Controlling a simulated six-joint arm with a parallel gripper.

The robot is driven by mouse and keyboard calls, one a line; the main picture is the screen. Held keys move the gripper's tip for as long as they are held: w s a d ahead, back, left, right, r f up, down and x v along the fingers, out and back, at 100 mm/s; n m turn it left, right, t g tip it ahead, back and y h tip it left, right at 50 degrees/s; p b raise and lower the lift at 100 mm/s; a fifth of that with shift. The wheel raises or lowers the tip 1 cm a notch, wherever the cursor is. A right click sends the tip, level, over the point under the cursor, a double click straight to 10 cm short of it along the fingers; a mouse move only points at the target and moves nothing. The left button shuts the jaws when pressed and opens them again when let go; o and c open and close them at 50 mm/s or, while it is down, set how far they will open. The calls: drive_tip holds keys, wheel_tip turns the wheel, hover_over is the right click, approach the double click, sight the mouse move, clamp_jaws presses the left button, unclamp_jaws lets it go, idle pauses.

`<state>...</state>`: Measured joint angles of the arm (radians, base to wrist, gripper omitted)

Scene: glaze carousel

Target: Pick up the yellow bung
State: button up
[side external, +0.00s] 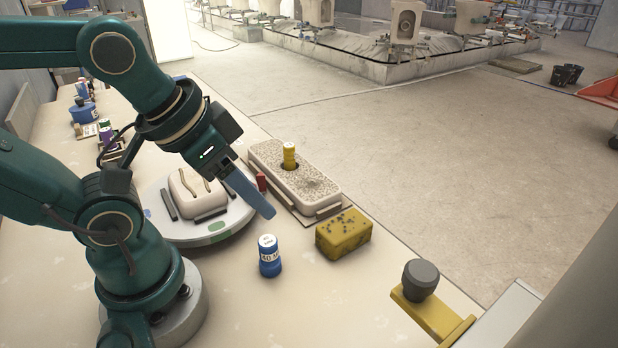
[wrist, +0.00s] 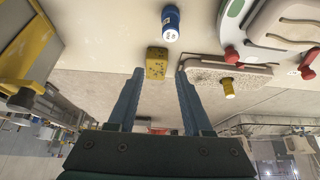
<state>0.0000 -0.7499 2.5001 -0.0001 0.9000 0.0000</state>
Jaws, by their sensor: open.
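The yellow bung (side external: 289,155) is a small yellow cylinder standing upright in a dark round hole in a pale speckled block (side external: 318,186). In the wrist view the bung (wrist: 228,88) shows to the right of my fingers, against the speckled block (wrist: 205,76). My gripper (side external: 266,208) is open, with nothing between its blue-grey fingers. In the side view its fingers point down and right, in front of the block and apart from the bung. In the wrist view my gripper (wrist: 160,76) has its two fingers well apart. The bung's lower part is hidden in the hole.
A blue labelled bottle (side external: 269,256) and a yellow speckled sponge (side external: 343,234) stand near my gripper. A white basin lies on a round turntable (side external: 212,238) at left, with a red-tipped piece (side external: 261,181) beside the block. A yellow bracket with a dark knob (side external: 421,280) is at the right edge.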

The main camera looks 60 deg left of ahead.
drive_tip(key=shift+o, duration=1.4)
drive_tip(key=w+a+r+n+t, duration=0.1)
drive_tip(key=w+r, duration=0.3)
drive_tip(key=w, duration=0.1)
drive_tip(key=n+g+y, duration=0.1)
drive_tip(key=n+y, duration=0.2)
drive_tip(key=n, duration=0.2)
approach(288, 146)
drive_tip(key=w+d, duration=0.4)
drive_tip(key=a+f+g, duration=0.1)
drive_tip(key=a+f, duration=0.1)
drive_tip(key=a+f+n+g, duration=0.1)
drive_tip(key=a+f, duration=0.2)
drive_tip(key=shift+a+f+n, duration=0.2)
drive_tip(key=shift+n, duration=0.1)
drive_tip(key=shift+s+a+f, duration=0.1)
drive_tip(key=shift+a+f, duration=0.2)
drive_tip(key=shift+f, duration=0.3)
drive_tip(key=shift+x, duration=2.05)
